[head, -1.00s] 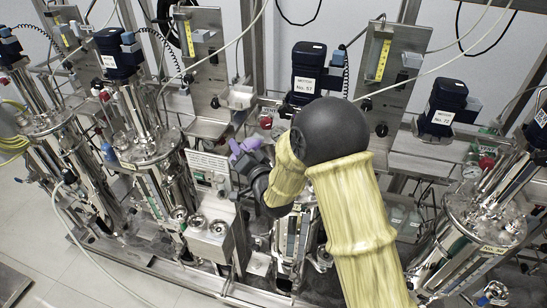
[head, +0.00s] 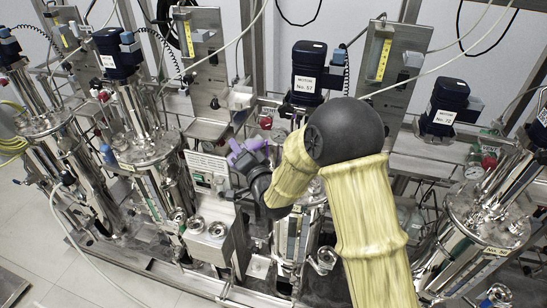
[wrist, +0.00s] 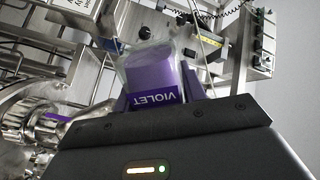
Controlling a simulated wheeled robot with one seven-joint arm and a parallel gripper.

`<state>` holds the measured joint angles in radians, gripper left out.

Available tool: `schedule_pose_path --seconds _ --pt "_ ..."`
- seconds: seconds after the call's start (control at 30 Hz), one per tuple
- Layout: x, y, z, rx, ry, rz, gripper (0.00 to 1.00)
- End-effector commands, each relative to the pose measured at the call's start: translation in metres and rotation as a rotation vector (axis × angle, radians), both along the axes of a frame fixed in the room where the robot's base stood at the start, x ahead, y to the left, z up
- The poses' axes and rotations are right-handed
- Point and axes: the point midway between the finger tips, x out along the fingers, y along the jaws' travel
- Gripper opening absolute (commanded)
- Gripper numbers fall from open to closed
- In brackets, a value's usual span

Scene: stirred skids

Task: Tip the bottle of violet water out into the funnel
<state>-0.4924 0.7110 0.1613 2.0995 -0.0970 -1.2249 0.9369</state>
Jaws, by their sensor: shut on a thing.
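My gripper (head: 249,158) shows in the head view as a dark body with violet at its end, in front of the middle skid. In the wrist view my gripper (wrist: 158,97) is shut on a clear bottle (wrist: 150,68) holding violet liquid. The bottle's violet label reads VIOLET and appears upside down in that view. In the head view the bottle cannot be told apart from the fingers. I cannot pick out the funnel for certain. A steel fitting with a violet band (wrist: 48,118) lies left of the gripper in the wrist view.
A steel box with two round ports (head: 207,240) stands below and left of the gripper. Steel vessels (head: 150,160) crowd the left, and another vessel (head: 490,220) stands at the right. Motors, hoses and upright panels fill the back.

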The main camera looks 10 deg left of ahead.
Motion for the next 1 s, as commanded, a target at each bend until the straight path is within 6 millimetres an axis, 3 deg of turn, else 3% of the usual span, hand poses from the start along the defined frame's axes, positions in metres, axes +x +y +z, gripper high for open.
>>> schedule_pose_path --seconds 0.47,1.0 --pt "0.0001 0.0001 0.0004 0.004 0.002 0.0 0.14" --pt "-0.0007 0.001 -0.0004 0.122 0.103 0.0 0.14"
